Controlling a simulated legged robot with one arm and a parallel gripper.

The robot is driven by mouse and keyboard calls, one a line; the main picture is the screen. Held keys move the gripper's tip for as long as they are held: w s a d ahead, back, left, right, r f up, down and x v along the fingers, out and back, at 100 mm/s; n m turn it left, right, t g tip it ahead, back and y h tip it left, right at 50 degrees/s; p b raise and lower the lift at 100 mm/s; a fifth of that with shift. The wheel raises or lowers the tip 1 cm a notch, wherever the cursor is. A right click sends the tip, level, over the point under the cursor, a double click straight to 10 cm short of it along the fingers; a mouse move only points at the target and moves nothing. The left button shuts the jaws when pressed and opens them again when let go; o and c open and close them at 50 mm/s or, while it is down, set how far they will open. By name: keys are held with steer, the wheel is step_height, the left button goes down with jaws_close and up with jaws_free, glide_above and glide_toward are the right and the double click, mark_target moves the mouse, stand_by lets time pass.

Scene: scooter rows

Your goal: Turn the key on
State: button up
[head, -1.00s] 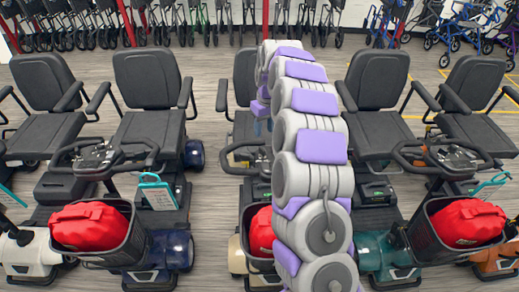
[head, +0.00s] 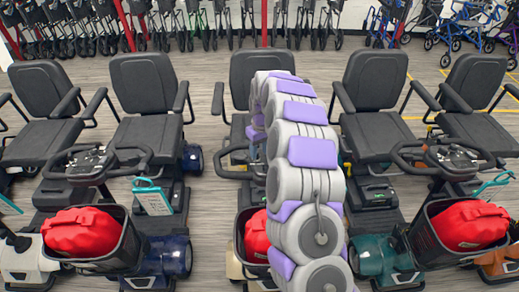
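A row of mobility scooters faces me. My grey and purple arm reaches up over the middle scooter (head: 258,68) and bends down in front of its seat. My gripper is hidden behind the arm, so its fingers and anything in them do not show. The left part of the middle scooter's handlebar loop (head: 228,160) shows beside the arm. The rest of its control panel is covered. No key can be made out on the middle scooter or on the control panels of the left scooter (head: 88,162) and right scooter (head: 452,158).
Front baskets hold red bags, one at left (head: 82,232), one at right (head: 470,224) and one partly behind my arm (head: 257,238). Bare floor (head: 205,215) lies between the left and middle scooters. Folded walkers (head: 215,22) line the back wall.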

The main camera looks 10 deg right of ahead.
steer(key=shift+a, duration=0.95)
steer(key=c, duration=0.5)
jaws_close()
steer(key=shift+d, duration=0.3)
